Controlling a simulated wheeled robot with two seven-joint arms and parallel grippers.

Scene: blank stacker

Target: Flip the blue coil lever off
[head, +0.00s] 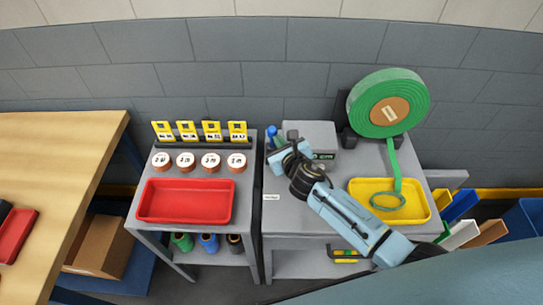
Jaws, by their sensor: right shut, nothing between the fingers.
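A small upright blue piece (272,131), perhaps the blue coil lever, stands at the back left of the grey right-hand bench (300,218). Its lower part is hidden by my right gripper, so I cannot tell its position as on or off. My right gripper (277,155) reaches in from the lower right and is shut and empty, just in front of the blue piece. I cannot tell whether it touches it. My left gripper is not in view.
A large green coil (405,82) stands at the back right, its strip running down into a yellow tray (421,211). The left bench holds a red tray (160,210), several round pieces and yellow cards. A wooden table (75,150) is at far left.

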